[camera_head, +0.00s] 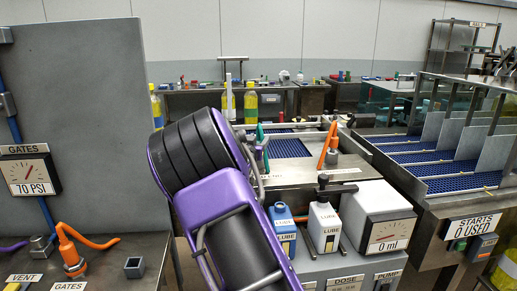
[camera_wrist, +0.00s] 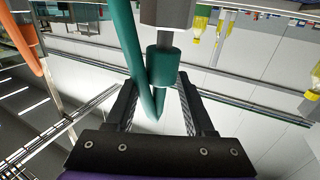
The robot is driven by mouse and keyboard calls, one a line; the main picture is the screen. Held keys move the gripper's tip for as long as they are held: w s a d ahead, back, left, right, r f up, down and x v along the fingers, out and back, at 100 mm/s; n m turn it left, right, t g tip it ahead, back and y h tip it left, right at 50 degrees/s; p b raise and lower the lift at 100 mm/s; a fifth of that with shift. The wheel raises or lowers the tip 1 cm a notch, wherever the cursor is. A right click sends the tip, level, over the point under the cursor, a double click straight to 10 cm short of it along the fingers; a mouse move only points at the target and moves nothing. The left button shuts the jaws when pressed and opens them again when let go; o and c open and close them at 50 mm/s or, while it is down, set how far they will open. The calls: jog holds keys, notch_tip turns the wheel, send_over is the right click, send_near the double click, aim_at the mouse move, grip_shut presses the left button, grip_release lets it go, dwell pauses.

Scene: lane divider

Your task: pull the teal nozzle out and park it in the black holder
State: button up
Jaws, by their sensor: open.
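The teal nozzle (camera_wrist: 163,68) fills the upper middle of the wrist view, with its teal hose (camera_wrist: 133,45) curving down beside it. Its far end meets a grey block (camera_wrist: 167,12). My gripper (camera_wrist: 158,84) is open, with one finger on each side of the nozzle; I cannot tell whether either finger touches it. In the head view the teal nozzle (camera_head: 261,134) shows partly behind my purple arm, which hides most of the gripper. A small dark square holder (camera_head: 134,266), probably the black holder, stands on the left bench and looks empty.
An orange nozzle (camera_head: 328,143) stands to the right on the middle bench. Another orange hose fitting (camera_head: 72,258) sits on the left bench beside a grey upright panel (camera_head: 85,110). Lube bottles (camera_head: 324,224) and a dial box (camera_head: 378,222) stand close right of my arm.

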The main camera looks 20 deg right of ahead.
grip_shut()
notch_tip(320, 180, up, 10)
jog(key=shift+r+p, duration=0.1)
jog(key=shift+p, duration=0.9)
notch_tip(320, 180, up, 5)
jog(key=p, duration=0.5)
jog(key=shift+r, duration=0.2)
dwell(0.5)
jog(key=shift+f, duration=0.15)
